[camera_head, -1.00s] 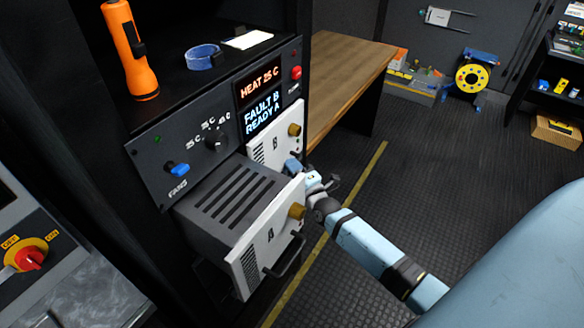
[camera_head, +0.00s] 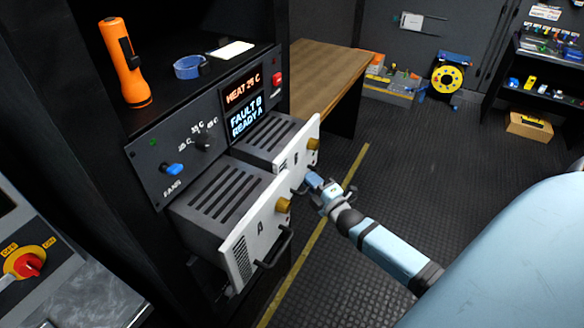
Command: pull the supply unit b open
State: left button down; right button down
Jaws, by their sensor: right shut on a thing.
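Supply unit B (camera_head: 278,143) is the farther of two slotted grey drawers with white front panels. It stands partly out of the rack, with its slotted top showing and a brass knob at its upper right. My right gripper (camera_head: 310,181) is shut at the lower part of unit B's front, on its handle. The handle is mostly hidden by the gripper and the nearer panel. The nearer unit A (camera_head: 257,235) stands farther out, with a black handle and a brass knob. My left gripper is not in view.
The display (camera_head: 244,105) above reads HEAT 25 C, FAULT B, READY A. A wooden bench (camera_head: 325,70) stands behind.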

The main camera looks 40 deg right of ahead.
jog(key=shift+s+d, duration=0.25)
jog(key=shift+s, duration=0.5)
jog(key=c, duration=1.2)
grip_release()
jog(key=shift+o, duration=0.2)
jog(key=s+f+b, duration=0.2)
jog(key=s, duration=1.1)
jog(key=shift+s+f+b, duration=0.15)
jog(key=shift+s+b, duration=0.15)
jog(key=shift+s, duration=0.05)
